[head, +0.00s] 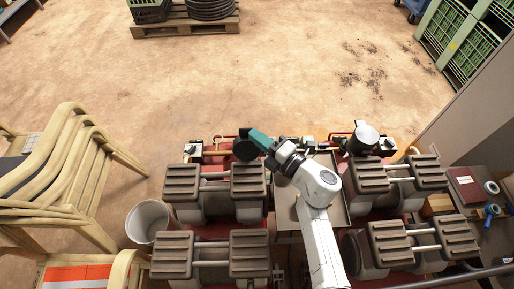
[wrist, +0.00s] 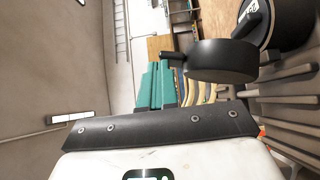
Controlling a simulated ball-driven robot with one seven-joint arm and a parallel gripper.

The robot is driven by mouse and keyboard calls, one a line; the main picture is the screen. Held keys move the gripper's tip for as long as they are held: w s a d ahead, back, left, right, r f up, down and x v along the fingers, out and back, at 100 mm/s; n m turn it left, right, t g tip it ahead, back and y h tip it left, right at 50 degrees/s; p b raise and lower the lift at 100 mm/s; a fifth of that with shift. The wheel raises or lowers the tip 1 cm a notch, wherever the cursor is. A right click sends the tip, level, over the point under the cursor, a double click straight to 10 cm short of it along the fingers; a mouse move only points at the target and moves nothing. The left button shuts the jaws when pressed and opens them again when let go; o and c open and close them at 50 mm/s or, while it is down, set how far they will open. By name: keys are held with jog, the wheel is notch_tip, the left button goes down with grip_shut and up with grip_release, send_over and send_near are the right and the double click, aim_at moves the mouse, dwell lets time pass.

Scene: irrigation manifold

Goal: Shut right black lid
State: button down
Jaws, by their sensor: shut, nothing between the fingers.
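My gripper (head: 260,138), with teal fingers, is shut and empty at the end of my arm, above the far edge of the equipment. In the wrist view the teal fingers (wrist: 156,88) point away, close together. A round black lid (head: 243,151) is just left of and below the fingers in the head view. A thick black disc with a short stub (wrist: 222,62) shows right of the fingers in the wrist view, the stub close to them; contact cannot be told. A second round dark lid (head: 365,134) sits farther right in the head view, with a pale part beside it.
Brown ribbed pads on grey bodies stand left (head: 182,183) and right (head: 370,176), around a metal tray (head: 284,212). A white bucket (head: 148,221) and stacked chairs (head: 75,165) are at left. A wooden box (head: 436,205) is at right. Open floor lies beyond.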

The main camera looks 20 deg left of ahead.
jog(key=shift+w+a+r+m+h, duration=0.1)
jog(key=shift+w+a+m+h, duration=0.15)
jog(key=shift+w, duration=0.15)
jog(key=shift+w+a+r+m+h, duration=0.1)
jog(key=shift+w+m+h, duration=0.15)
jog(key=shift+w, duration=0.15)
jog(key=shift+w+a+p, duration=0.35)
jog(key=shift+w+p, duration=0.1)
jog(key=shift+w, duration=0.25)
jog(key=w+a+f+m+g+h+b, duration=0.3)
jog(key=w+f+b, duration=0.4)
jog(key=b, duration=0.3)
jog(key=shift+w+a+f+m+h+b, duration=0.3)
jog(key=shift+w+a+f+b, duration=0.1)
jog(key=shift+w+a, duration=0.35)
jog(key=shift+w+d, duration=0.1)
jog(key=shift+w, duration=0.05)
jog(key=shift+r, duration=0.15)
